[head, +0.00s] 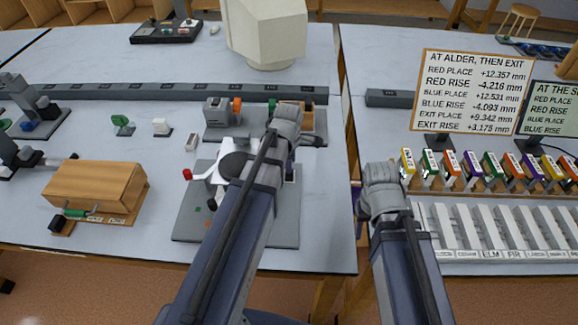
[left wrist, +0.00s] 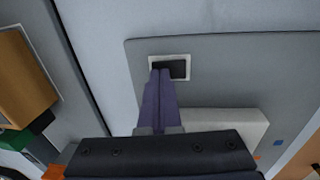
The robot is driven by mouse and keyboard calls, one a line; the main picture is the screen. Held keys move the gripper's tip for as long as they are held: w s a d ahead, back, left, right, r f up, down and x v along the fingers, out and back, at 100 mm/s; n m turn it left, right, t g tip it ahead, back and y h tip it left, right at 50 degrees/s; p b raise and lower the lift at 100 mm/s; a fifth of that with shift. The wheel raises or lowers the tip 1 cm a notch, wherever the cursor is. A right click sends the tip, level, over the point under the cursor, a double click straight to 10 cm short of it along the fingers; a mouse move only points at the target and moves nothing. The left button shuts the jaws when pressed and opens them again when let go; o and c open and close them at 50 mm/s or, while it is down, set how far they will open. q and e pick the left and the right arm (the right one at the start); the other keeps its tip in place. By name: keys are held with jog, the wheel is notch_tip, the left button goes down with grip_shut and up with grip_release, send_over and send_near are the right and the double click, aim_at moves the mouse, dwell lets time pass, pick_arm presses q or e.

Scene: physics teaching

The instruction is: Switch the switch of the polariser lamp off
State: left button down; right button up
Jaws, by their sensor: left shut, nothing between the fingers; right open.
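A dark switch (left wrist: 174,69) in a pale frame is set in a grey base plate in the left wrist view. The same plate (head: 275,232) seems to lie near the table's front edge in the head view, where my left arm hides part of it and the switch. My left gripper (left wrist: 161,74) is shut and empty, its purple fingertips at the switch's lower edge; I cannot tell if they touch it. It shows partly behind my arm in the head view (head: 290,167). My right gripper (head: 359,196) is open, over the gap between the tables, its fingers mostly hidden.
A wooden box device (head: 95,188) stands left of the plate. A long dark rail (head: 150,92) runs behind it. Modules with orange and green parts (head: 222,112) stand between. Several coloured blocks (head: 470,165) and a text board (head: 470,90) are on the right table.

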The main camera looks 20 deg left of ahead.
pick_arm(q)
jog(key=shift+f, duration=0.25)
jog(key=shift+r, duration=0.15)
jog(key=shift+s, duration=0.2)
jog(key=shift+s+d, duration=0.15)
jog(key=shift+s, duration=0.2)
jog(key=shift+s+r, duration=0.15)
jog(key=shift+s, duration=0.1)
jog(key=shift+r, duration=0.1)
